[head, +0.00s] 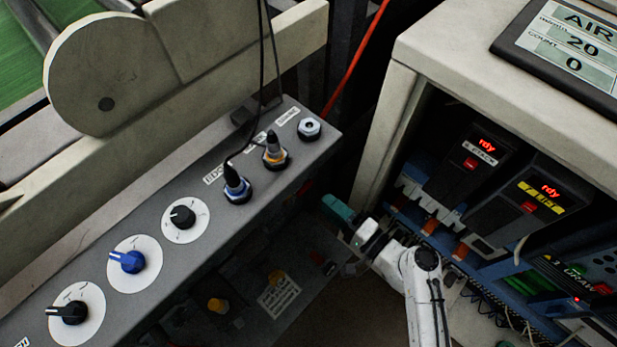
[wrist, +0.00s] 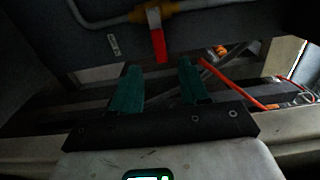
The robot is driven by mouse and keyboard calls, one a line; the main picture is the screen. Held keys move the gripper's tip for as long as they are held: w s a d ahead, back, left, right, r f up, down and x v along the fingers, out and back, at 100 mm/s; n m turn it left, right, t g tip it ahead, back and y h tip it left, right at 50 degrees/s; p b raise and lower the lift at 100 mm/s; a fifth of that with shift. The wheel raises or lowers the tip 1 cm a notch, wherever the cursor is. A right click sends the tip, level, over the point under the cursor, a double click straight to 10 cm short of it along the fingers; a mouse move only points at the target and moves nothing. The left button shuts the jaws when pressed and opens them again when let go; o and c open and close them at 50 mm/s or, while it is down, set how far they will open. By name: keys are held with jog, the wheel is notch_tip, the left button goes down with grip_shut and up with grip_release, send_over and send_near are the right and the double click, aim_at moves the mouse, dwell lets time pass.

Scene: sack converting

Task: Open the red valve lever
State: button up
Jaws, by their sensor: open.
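The red valve lever (wrist: 158,45) hangs straight down from a yellow valve body (wrist: 152,12) on a grey pipe, at the top centre of the wrist view. My gripper (wrist: 159,65) is open, with its two teal fingers spread apart and nothing visible between them. In the picture the lever's lower end lies just above the gap between the fingertips; the depth between them is hard to judge. In the head view my gripper (head: 335,209) shows small, in the gap between the grey control box and the cabinet.
A grey control box (head: 228,215) with several knobs and connectors runs along the left. An open cabinet (head: 440,55) with electronics stands on the right. In the wrist view an orange-red hose (wrist: 232,84) runs right of the fingers.

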aim_at(307, 189)
jog(key=x, duration=0.8)
jog(key=shift+w+a+b, duration=0.1)
jog(key=shift+a+b, duration=0.2)
jog(key=shift+c, duration=0.2)
grip_shut()
